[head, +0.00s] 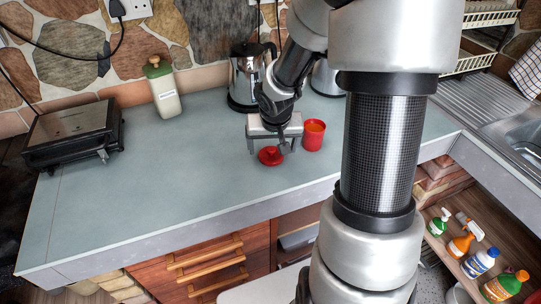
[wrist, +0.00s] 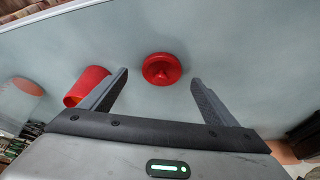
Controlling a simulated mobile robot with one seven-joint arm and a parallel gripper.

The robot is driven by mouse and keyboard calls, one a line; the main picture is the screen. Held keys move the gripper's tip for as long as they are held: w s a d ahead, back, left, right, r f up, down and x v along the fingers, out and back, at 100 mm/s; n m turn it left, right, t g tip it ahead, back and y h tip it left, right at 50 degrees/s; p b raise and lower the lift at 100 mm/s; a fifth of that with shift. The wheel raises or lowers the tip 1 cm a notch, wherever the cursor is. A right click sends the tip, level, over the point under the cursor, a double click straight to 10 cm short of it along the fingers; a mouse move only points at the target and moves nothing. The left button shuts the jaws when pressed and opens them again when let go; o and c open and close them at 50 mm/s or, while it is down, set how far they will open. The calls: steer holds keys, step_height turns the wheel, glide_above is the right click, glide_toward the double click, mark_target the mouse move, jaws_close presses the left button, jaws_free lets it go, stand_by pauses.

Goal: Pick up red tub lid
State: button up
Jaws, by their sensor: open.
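The red tub lid (head: 270,156) lies on the grey-blue counter, a round disc with a knob on top. My gripper (head: 267,153) is open and empty above and close to it in the head view. In the wrist view the lid (wrist: 161,69) shows whole between the lines of my two fingers (wrist: 160,78), a little beyond the fingertips. No finger visibly touches it. A red tub (head: 313,135) stands just right of the gripper in the head view. In the wrist view the tub (wrist: 87,86) is just left of the left finger.
A kettle (head: 246,78) stands behind my gripper, and another metal vessel (head: 325,78) is partly hidden by my arm. A bottle with a green cap (head: 163,90) and a grill (head: 74,135) stand to the left. The counter's left and middle are clear; its front edge is near.

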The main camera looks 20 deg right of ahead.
mark_target(271, 152)
steer(key=x, duration=0.1)
steer(key=b+x, duration=0.1)
steer(key=x, duration=0.1)
steer(key=shift+w+a+f, duration=0.15)
steer(key=shift+f, duration=0.15)
steer(key=c, duration=1.1)
steer(key=shift+r, duration=0.15)
